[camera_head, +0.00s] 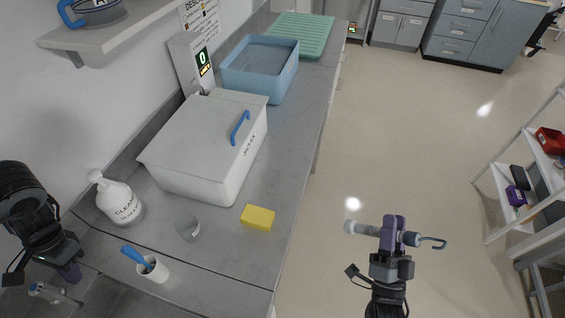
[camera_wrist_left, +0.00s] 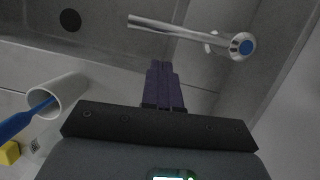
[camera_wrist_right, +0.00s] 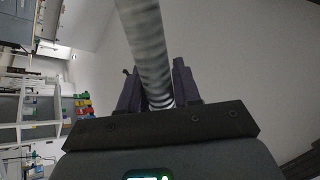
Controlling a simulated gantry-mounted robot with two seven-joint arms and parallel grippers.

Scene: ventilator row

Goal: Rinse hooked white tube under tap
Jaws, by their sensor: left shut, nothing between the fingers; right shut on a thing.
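The hooked white tube (camera_head: 365,229) is a ribbed corrugated tube with a white end at the left and a grey-blue hook at the right. My right gripper (camera_head: 393,232) is shut on its middle and holds it over the open floor, right of the counter. In the right wrist view the ribbed tube (camera_wrist_right: 150,55) runs up between the fingers (camera_wrist_right: 158,85). The tap (camera_head: 50,292) is at the lower left over the sink; its chrome spout and blue-capped knob (camera_wrist_left: 190,34) show in the left wrist view. My left gripper (camera_head: 72,272) is shut and empty, close beside the tap.

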